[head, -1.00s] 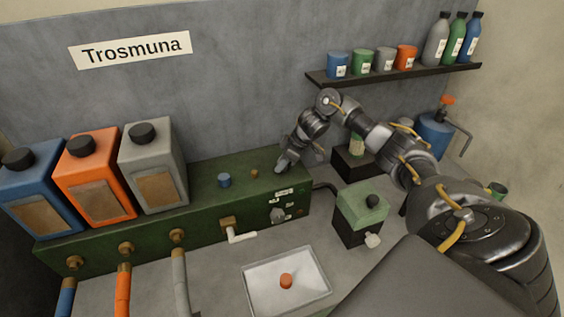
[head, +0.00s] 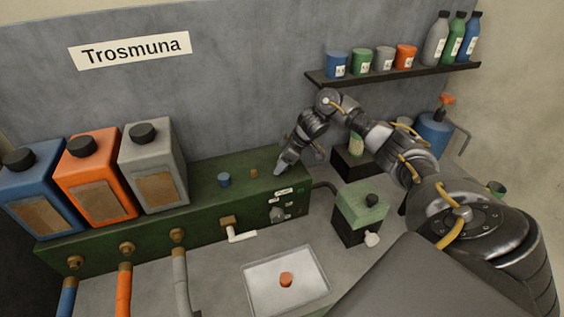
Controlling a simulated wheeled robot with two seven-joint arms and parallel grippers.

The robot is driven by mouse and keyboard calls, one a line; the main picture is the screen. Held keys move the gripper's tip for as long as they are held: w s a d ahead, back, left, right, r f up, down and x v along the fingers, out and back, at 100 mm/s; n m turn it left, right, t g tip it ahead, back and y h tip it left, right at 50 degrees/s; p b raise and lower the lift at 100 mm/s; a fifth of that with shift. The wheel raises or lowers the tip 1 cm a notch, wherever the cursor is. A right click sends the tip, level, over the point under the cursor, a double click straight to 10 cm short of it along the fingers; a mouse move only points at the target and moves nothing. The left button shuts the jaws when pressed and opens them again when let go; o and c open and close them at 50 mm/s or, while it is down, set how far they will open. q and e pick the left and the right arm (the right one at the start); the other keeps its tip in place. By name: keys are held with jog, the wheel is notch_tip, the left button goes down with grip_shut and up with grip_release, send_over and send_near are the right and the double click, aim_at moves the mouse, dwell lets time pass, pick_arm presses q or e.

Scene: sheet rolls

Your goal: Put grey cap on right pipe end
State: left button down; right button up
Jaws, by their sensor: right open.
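My right gripper (head: 283,166) points down at the right part of the green box's top (head: 203,187). It is open, but its fingertips are small and partly merge with the grey around them. I cannot make out the grey cap separately; it may be hidden at the fingertips. The right pipe end is not clearly visible either. To the left of the gripper, a bare brass pipe end (head: 254,173) stands on the box top. Further left is a blue cap (head: 224,180). My left gripper is not in view.
An orange cap (head: 286,280) lies in a white tray (head: 258,301) in front. Blue, orange and grey canisters (head: 153,166) stand at left. A small green-topped box (head: 361,212) stands right of the green box. A shelf (head: 395,76) with cups and bottles hangs behind my right arm.

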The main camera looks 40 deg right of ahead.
jog(key=shift+d+r, duration=0.1)
jog(key=shift+r, duration=0.2)
jog(key=v, duration=1)
jog(key=shift+b, duration=0.35)
jog(key=shift+s, duration=0.15)
